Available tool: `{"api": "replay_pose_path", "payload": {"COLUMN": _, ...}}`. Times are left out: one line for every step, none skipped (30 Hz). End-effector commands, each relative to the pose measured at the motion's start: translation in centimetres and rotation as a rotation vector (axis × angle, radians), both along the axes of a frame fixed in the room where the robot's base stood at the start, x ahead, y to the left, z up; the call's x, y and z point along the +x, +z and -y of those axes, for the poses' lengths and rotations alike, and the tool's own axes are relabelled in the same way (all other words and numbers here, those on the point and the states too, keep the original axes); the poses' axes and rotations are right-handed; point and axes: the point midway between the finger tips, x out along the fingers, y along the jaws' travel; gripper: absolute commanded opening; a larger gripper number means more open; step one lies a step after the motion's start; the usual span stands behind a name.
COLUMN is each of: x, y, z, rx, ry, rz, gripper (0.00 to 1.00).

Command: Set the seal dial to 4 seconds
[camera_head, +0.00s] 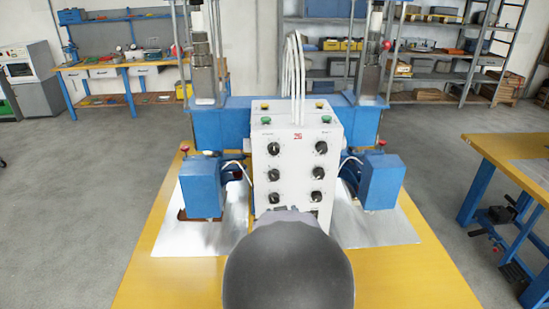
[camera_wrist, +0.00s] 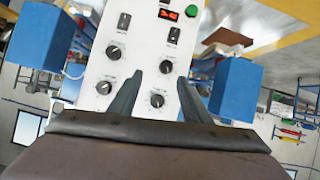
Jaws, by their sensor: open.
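The white control box (camera_head: 298,160) stands on the yellow bench with two columns of black dials on its front: upper left (camera_head: 273,148), upper right (camera_head: 321,148), middle left (camera_head: 274,173), middle right (camera_head: 318,172), lower left (camera_head: 274,198) and lower right (camera_head: 317,198). The labels are too small to tell which is the seal dial. In the wrist view my gripper (camera_wrist: 158,77) is open and empty before the panel. One dial (camera_wrist: 166,66) shows between its fingertips, and another (camera_wrist: 157,100) between the fingers. Contact cannot be told. In the head view my arm hides the gripper mostly.
Blue housings (camera_head: 201,187) (camera_head: 382,182) flank the box closely, with pale cables beside them. Green and yellow buttons (camera_head: 266,120) sit on top. Metal plates (camera_head: 380,230) lie on the yellow bench (camera_head: 150,270). Another bench (camera_head: 510,155) stands at the right.

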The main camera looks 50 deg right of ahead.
Motion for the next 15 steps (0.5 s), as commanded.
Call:
{"api": "replay_pose_path", "payload": {"x": 0.8, "y": 1.9, "z": 0.5, "rx": -0.067, "ry": 0.013, "rz": 0.051, "gripper": 0.44}}
{"api": "replay_pose_path", "payload": {"x": 1.2, "y": 3.0, "z": 0.8, "rx": -0.106, "ry": 0.022, "rz": 0.082, "gripper": 0.44}}
{"api": "replay_pose_path", "payload": {"x": 1.7, "y": 4.5, "z": 1.0, "rx": -0.157, "ry": 0.032, "rz": 0.121, "gripper": 0.44}}
{"api": "replay_pose_path", "payload": {"x": 2.0, "y": 5.6, "z": 1.2, "rx": -0.191, "ry": 0.038, "rz": 0.148, "gripper": 0.44}}
{"api": "replay_pose_path", "payload": {"x": 2.3, "y": 6.6, "z": 1.2, "rx": -0.222, "ry": 0.043, "rz": 0.173, "gripper": 0.44}}
{"api": "replay_pose_path", "payload": {"x": 2.5, "y": 7.8, "z": 1.3, "rx": -0.261, "ry": 0.049, "rz": 0.203, "gripper": 0.44}}
{"api": "replay_pose_path", "payload": {"x": 2.7, "y": 8.6, "z": 1.4, "rx": -0.285, "ry": 0.052, "rz": 0.224, "gripper": 0.44}}
{"api": "replay_pose_path", "payload": {"x": 2.8, "y": 9.3, "z": 1.4, "rx": -0.309, "ry": 0.056, "rz": 0.241, "gripper": 0.44}}
{"api": "replay_pose_path", "payload": {"x": 2.9, "y": 10.1, "z": 1.4, "rx": -0.334, "ry": 0.059, "rz": 0.26, "gripper": 0.44}}
{"api": "replay_pose_path", "payload": {"x": 2.9, "y": 10.6, "z": 1.4, "rx": -0.351, "ry": 0.061, "rz": 0.273, "gripper": 0.44}}
{"api": "replay_pose_path", "payload": {"x": 3.0, "y": 11.0, "z": 1.4, "rx": -0.364, "ry": 0.063, "rz": 0.283, "gripper": 0.44}}
{"api": "replay_pose_path", "payload": {"x": 3.0, "y": 11.5, "z": 1.3, "rx": -0.378, "ry": 0.065, "rz": 0.294, "gripper": 0.44}}
{"api": "replay_pose_path", "payload": {"x": 3.0, "y": 11.7, "z": 1.3, "rx": -0.387, "ry": 0.066, "rz": 0.3, "gripper": 0.44}}
{"api": "replay_pose_path", "payload": {"x": 3.1, "y": 11.9, "z": 1.3, "rx": -0.393, "ry": 0.067, "rz": 0.305, "gripper": 0.44}}
{"api": "replay_pose_path", "payload": {"x": 3.1, "y": 12.1, "z": 1.3, "rx": -0.399, "ry": 0.067, "rz": 0.307, "gripper": 0.44}}
